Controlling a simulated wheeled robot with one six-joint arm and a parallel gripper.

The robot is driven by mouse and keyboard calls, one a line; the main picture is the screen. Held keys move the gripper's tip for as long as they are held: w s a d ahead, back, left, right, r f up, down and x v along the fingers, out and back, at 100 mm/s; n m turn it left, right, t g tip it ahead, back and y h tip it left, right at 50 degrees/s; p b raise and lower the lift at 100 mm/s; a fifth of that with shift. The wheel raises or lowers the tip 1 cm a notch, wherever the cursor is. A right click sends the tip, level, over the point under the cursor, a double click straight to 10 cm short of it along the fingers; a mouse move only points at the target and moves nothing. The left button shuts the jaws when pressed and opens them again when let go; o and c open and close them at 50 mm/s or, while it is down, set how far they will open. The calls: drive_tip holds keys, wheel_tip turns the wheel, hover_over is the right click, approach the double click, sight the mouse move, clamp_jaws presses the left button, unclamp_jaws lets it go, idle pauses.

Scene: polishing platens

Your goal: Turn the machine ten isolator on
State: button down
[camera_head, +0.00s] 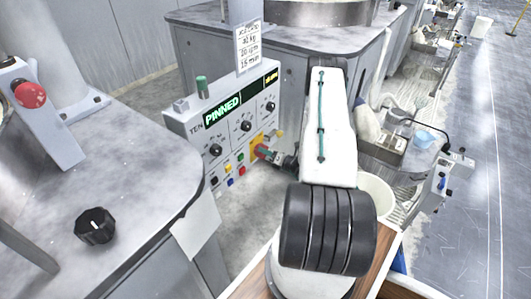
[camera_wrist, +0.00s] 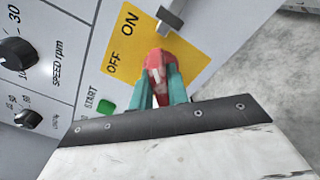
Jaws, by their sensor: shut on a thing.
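The machine ten panel (camera_head: 225,125) is a light grey box face marked "TEN", with a lit display reading "PINNED". Its isolator is a red handle (camera_wrist: 157,62) on a yellow plate (camera_wrist: 190,52) marked "ON" and "OFF". In the head view the red handle (camera_head: 262,152) shows low on the panel's right side. My gripper (camera_wrist: 161,88) has its teal fingers shut on the red handle, one on each side. In the head view my gripper (camera_head: 279,158) reaches the panel from the right. The handle's lower end is partly hidden between the fingers. I cannot tell its exact setting.
A grey metal tab (camera_wrist: 170,18) stands out beside "ON". A green start button (camera_wrist: 105,107) and black knobs (camera_wrist: 18,52) are left of the plate. A red mushroom button (camera_head: 31,95) is on the neighbouring machine at left. A white bucket (camera_head: 376,192) stands right of my arm.

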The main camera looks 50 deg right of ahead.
idle(0.4)
drive_tip(key=c, duration=1.4)
unclamp_jaws()
drive_tip(key=shift+o, duration=0.2)
drive_tip(key=s, duration=0.7)
drive_tip(key=shift+s+d, duration=0.35)
drive_tip(key=shift+s, duration=0.05)
